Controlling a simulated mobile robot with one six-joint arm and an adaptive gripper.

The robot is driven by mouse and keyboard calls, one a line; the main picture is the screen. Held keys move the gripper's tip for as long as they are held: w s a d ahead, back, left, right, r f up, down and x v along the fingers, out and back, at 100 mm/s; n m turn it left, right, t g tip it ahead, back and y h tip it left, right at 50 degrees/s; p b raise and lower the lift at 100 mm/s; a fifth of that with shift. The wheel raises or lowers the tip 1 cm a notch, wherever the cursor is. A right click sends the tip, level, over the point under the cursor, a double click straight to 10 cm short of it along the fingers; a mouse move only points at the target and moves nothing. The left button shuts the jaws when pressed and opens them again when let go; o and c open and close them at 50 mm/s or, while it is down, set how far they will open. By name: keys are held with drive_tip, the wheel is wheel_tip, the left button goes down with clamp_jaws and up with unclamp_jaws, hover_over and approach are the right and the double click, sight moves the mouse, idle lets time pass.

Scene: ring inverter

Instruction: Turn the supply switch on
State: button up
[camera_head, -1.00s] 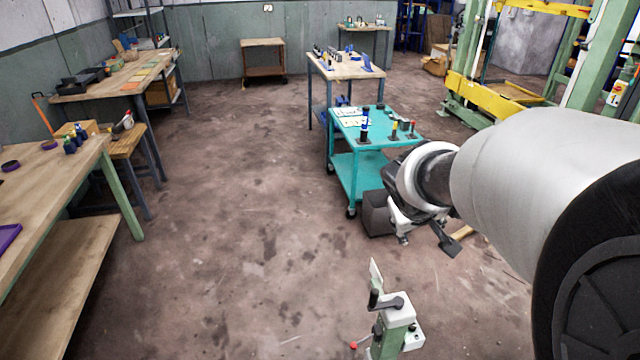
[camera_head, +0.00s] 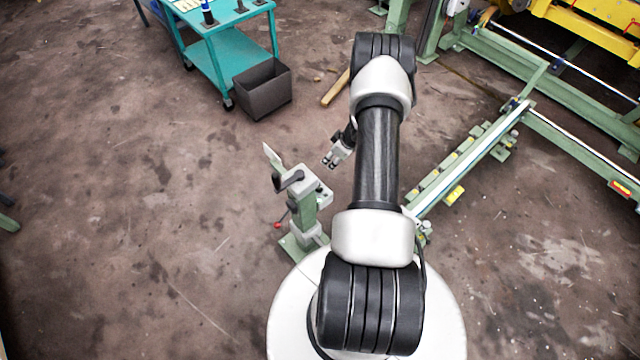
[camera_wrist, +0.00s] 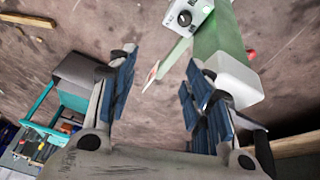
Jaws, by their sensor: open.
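A green post (camera_head: 308,214) stands on the floor close to my base, with a pale unit and a black crank handle on top. A small pale box (camera_head: 323,194) is fixed on its right side. In the wrist view this box (camera_wrist: 188,14) shows a round dark knob, likely the supply switch, near the top edge. The knob's setting is too small to read. My gripper (camera_head: 334,157) is just above and right of the post in the head view. In the wrist view my gripper (camera_wrist: 160,68) is open and empty, its blue-padded fingers apart from the knob.
A teal cart (camera_head: 238,55) and a dark bin (camera_head: 263,88) stand at the upper left. A wooden piece (camera_head: 336,88) lies on the floor. Green and yellow machine framing (camera_head: 560,115) occupies the right.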

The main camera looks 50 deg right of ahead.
drive_tip(key=y, duration=0.1)
approach(321, 188)
drive_tip(key=b+x, duration=0.2)
drive_tip(key=x, duration=0.1)
drive_tip(key=b+x, duration=0.2)
drive_tip(key=x, duration=0.1)
drive_tip(key=b+x, duration=0.2)
drive_tip(key=x, duration=0.1)
drive_tip(key=shift+w+a+r+b, duration=0.1)
drive_tip(key=shift+w+r+b, duration=0.1)
drive_tip(key=shift+w+b, duration=0.15)
drive_tip(key=shift+c, duration=0.5)
drive_tip(key=c, duration=1)
